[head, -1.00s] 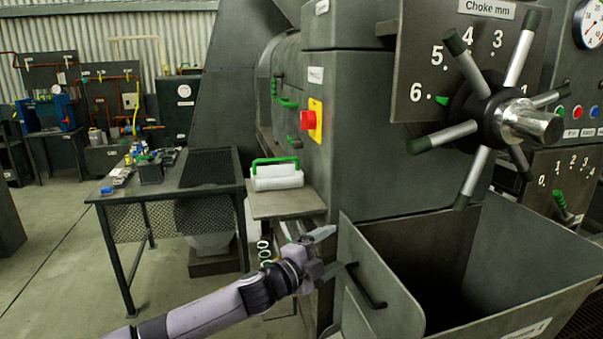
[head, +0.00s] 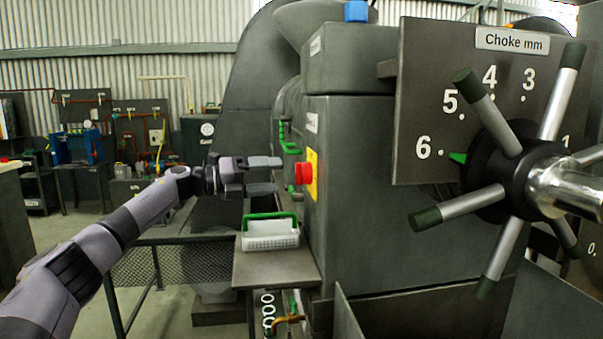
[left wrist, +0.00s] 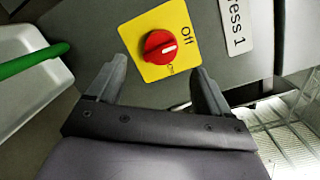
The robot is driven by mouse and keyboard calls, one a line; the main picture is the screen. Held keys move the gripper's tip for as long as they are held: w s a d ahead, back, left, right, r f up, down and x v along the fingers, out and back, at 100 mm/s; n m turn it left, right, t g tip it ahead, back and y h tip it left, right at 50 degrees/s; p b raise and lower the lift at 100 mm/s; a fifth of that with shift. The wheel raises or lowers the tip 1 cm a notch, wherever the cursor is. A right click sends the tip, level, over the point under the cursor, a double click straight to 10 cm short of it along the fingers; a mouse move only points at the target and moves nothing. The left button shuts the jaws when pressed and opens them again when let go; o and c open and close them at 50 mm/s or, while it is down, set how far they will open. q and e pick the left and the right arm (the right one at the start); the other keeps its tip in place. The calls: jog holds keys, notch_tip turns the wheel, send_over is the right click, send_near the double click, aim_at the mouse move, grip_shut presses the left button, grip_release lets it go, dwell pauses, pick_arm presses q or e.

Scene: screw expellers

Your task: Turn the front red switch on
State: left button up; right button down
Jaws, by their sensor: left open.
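The red switch (head: 302,173) is a round knob on a yellow plate (head: 313,173) on the side of the grey machine. My left gripper (head: 280,175) is open and empty, just left of the knob in the head view. In the left wrist view its two fingers (left wrist: 155,77) point toward the knob, one on either side below it. A gap to the knob seems to remain. My right gripper is not in view.
A white basket with a green handle (head: 271,234) stands on a small shelf (head: 275,268) below the left gripper. A large spoked choke wheel (head: 510,160) juts out at the right. A label reading "ress 1" (left wrist: 238,25) is beside the switch.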

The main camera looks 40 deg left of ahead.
aim_at(303, 173)
pick_arm(q)
jog(key=p+x, duration=0.2)
jog(key=x, duration=0.4)
jog(key=shift+d, duration=0.2)
jog(key=shift+w, duration=0.1)
jog(key=shift+c, duration=0.3)
jog(key=c, duration=1)
